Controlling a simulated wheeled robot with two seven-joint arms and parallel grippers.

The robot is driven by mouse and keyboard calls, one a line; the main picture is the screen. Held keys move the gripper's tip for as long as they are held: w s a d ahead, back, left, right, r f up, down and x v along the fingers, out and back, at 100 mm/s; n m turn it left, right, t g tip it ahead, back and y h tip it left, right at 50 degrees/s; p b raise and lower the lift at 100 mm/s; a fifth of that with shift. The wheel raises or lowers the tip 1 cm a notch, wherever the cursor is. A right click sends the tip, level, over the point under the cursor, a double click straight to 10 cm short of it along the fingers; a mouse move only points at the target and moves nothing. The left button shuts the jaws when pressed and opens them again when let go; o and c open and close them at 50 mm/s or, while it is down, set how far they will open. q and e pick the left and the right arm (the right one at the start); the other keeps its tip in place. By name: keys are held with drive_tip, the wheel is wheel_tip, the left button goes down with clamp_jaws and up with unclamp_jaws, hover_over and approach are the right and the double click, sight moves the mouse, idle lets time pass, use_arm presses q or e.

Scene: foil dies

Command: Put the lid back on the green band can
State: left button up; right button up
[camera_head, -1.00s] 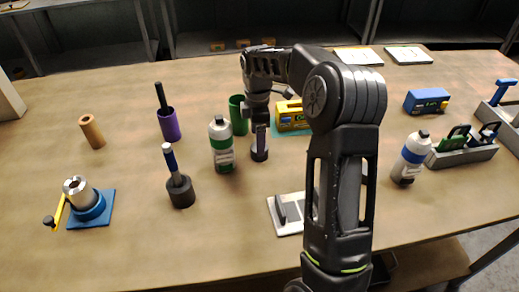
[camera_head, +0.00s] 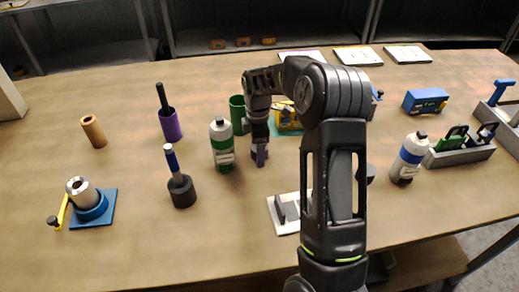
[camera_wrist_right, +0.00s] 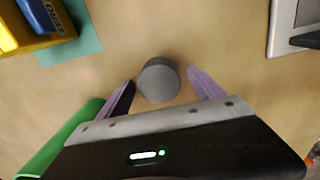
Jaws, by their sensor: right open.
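The green band can (camera_head: 222,155) stands upright, white with a green band and a grey top. My right gripper (camera_head: 260,155) points down at the table just right of the green band can. In the right wrist view its fingers (camera_wrist_right: 164,88) are open on either side of a round grey piece (camera_wrist_right: 158,80), perhaps the lid. The gripper mostly hides this piece in the head view. I cannot tell whether the fingers touch it. My left gripper is not in view.
A green cup (camera_head: 237,112) stands close behind the gripper. A yellow bin (camera_head: 290,122) on a teal mat is behind right. A white plate with a dark handle (camera_head: 285,213) lies in front. A dark holder with a screwdriver (camera_head: 181,190) stands left.

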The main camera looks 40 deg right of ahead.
idle(0.4)
drive_tip(key=c, duration=1.4)
